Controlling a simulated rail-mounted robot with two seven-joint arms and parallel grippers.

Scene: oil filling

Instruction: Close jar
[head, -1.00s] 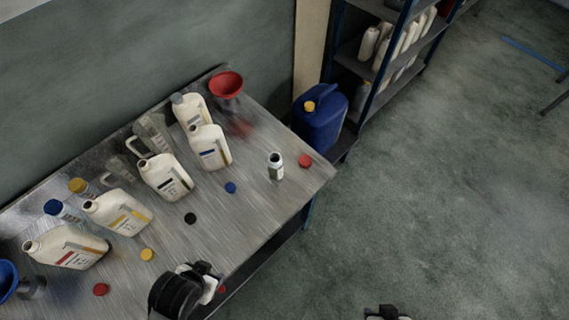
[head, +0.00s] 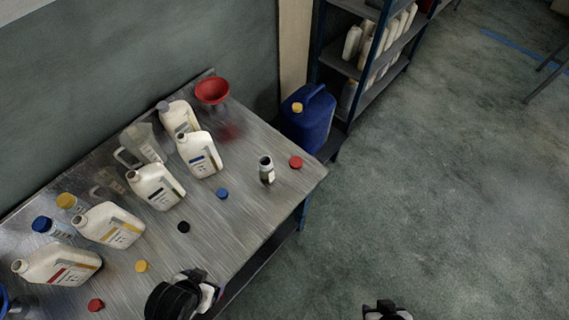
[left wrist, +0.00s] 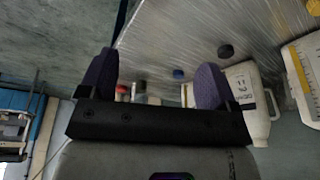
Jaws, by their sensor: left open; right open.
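A small open glass jar (head: 266,172) stands upright on the table near its right end. A red cap (head: 295,162) lies on the table to the right of it, apart from it. My left gripper (head: 205,290) is at the table's front edge, well short of the jar. In the left wrist view its two purple fingers (left wrist: 154,82) are apart with nothing held. The jar (left wrist: 138,91) and red cap (left wrist: 121,91) show small beyond the gap. My right gripper (head: 387,310) is open and empty at the bottom edge, over the floor.
Several white jugs stand along the table (head: 240,220). Loose blue (head: 222,193), black (head: 183,227), yellow (head: 142,266) and red (head: 96,305) caps lie in front. A red funnel (head: 212,91) is at the back. A blue canister (head: 306,120) stands beyond the right end.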

